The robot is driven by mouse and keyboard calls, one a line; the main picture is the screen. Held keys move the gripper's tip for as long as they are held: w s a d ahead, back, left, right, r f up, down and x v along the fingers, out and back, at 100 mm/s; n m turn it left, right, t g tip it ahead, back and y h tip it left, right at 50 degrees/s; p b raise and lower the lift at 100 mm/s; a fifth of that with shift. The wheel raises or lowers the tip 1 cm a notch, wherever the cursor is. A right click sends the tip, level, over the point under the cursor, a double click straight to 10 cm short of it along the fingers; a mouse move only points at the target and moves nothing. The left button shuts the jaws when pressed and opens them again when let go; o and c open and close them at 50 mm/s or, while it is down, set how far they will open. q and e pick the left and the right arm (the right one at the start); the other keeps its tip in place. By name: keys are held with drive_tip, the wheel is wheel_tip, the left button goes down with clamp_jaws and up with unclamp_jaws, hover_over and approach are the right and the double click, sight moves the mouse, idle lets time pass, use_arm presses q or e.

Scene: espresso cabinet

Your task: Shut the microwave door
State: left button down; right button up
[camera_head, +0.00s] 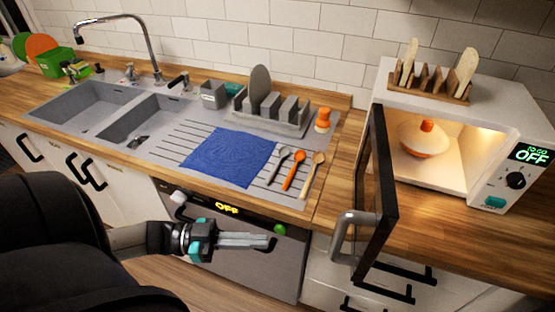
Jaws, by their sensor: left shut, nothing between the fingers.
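The white microwave (450,114) stands on the counter at the right, its inside lit. Its dark door (386,190) is wide open and juts toward me past the counter's front edge. The grey door handle (346,232) is on the door's left side. A white and orange lidded dish (426,138) is inside the microwave. My left gripper (272,243) is shut and empty. It is in front of the dishwasher, to the left of the door handle and apart from it. My right gripper does not show.
A blue cloth (228,157) and several utensils (296,174) lie on the drainer. The sink (85,108) is at left. Drawers with dark handles (385,291) are below the door.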

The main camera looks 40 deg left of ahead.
use_arm(q)
drive_tip(key=p+x, duration=0.1)
drive_tip(key=x, duration=1.1)
drive_tip(key=shift+w, duration=0.2)
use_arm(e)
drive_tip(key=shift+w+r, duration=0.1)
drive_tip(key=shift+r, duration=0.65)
use_arm(q)
drive_tip(key=shift+d, duration=0.15)
